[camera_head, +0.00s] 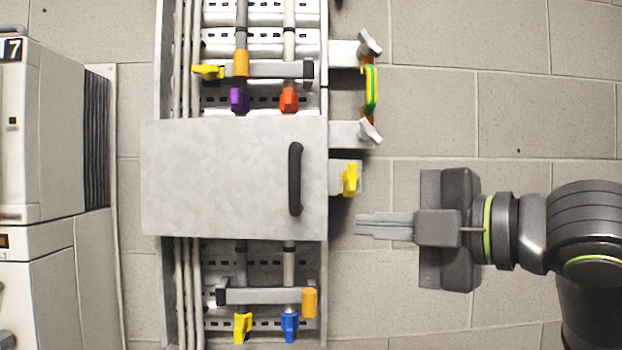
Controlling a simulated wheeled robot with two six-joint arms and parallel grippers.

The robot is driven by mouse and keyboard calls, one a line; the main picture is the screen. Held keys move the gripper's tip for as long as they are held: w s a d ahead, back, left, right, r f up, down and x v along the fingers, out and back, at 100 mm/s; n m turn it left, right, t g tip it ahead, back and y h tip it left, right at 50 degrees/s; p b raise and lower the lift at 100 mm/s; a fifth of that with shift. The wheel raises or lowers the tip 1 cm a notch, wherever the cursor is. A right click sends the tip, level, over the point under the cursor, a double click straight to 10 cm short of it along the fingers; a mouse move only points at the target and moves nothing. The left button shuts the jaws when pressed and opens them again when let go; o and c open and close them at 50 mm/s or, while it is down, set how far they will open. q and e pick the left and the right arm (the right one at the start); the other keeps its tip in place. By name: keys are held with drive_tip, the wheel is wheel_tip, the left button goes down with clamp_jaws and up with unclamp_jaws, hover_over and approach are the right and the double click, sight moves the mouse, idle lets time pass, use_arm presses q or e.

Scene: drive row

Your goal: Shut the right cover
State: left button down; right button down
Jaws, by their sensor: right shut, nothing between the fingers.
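A mottled grey metal cover (220,180) spans the middle of the tall cabinet. It has a vertical black handle (295,180) near its right edge. Its left edge overhangs the cabinet's side, and its right edge looks slightly taller than its left. I cannot tell for sure how far it stands off the cabinet. My right gripper (358,226) is shut and empty. It points left, a little to the right of the cover's lower right edge and apart from it in the picture. My left gripper is not in view.
A yellow lever (350,179) on a grey bracket sits just above my right fingertips. Grey wing knobs (370,132) and a green-yellow strap (371,90) are higher up. Bars with coloured plugs (265,296) lie above and below the cover. A white unit (40,150) stands left.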

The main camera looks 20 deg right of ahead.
sight(325, 177)
drive_tip(key=s+r+n+y, duration=0.1)
drive_tip(key=s+r+n, duration=0.1)
drive_tip(key=s+r, duration=0.3)
drive_tip(key=p+x, duration=0.2)
drive_tip(key=x, duration=0.2)
drive_tip(key=w+d+p+x, duration=0.1)
drive_tip(key=p+x, duration=0.1)
drive_tip(key=x, duration=0.2)
drive_tip(key=d+p+x, duration=0.1)
drive_tip(key=p+x, duration=0.2)
drive_tip(key=x, duration=0.2)
drive_tip(key=shift+w+r, duration=0.15)
drive_tip(key=shift+w, duration=0.3)
drive_tip(key=w+d, duration=0.1)
drive_tip(key=w, duration=0.1)
drive_tip(key=w+d, duration=0.2)
drive_tip(key=shift+w+d, duration=0.1)
